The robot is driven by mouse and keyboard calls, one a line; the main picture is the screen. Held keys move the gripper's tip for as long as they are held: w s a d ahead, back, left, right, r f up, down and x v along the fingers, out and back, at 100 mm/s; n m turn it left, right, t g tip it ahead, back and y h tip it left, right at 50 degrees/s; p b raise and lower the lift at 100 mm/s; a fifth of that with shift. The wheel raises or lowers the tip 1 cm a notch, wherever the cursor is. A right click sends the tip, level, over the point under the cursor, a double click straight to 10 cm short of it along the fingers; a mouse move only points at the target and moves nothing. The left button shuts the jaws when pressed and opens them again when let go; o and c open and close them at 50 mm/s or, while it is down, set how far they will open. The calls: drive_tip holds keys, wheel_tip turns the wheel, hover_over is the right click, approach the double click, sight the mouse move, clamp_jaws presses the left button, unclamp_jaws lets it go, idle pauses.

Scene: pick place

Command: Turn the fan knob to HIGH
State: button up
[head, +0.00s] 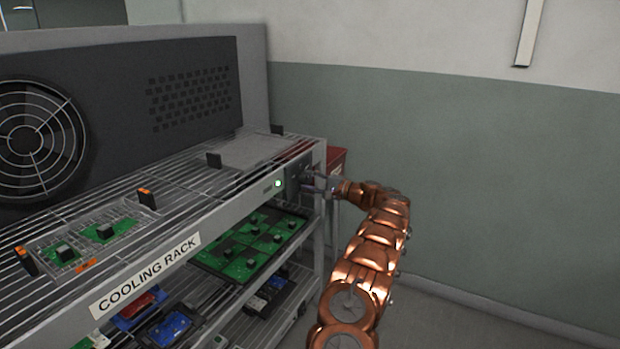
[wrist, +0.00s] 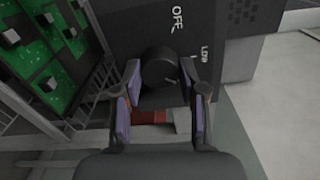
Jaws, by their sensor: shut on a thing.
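The fan knob (wrist: 160,66) is a dark round knob on a dark control panel (wrist: 118,22), seen in the wrist view. The panel carries the white words OFF and LOW; no HIGH label shows. A small pale mark on the knob's lower right part is too small to read surely. My gripper (wrist: 161,76) has its purple-padded fingers on either side of the knob, shut on it. In the head view my gripper (head: 314,184) is at the right front end of the cooling rack (head: 215,215), and the knob cannot be made out there.
A lit indicator (head: 278,183) shows on the rack's front rail. Green circuit boards (head: 250,246) lie on the shelf below. A large fan (head: 36,138) sits in the back panel. A red object (head: 337,155) stands behind the rack's right end. Floor to the right is clear.

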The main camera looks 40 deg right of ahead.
drive_tip(key=shift+m+p, duration=0.9)
drive_tip(key=shift+m, duration=1.2)
drive_tip(key=o, duration=1.2)
drive_tip(key=shift+c, duration=0.2)
drive_tip(key=v, duration=1.2)
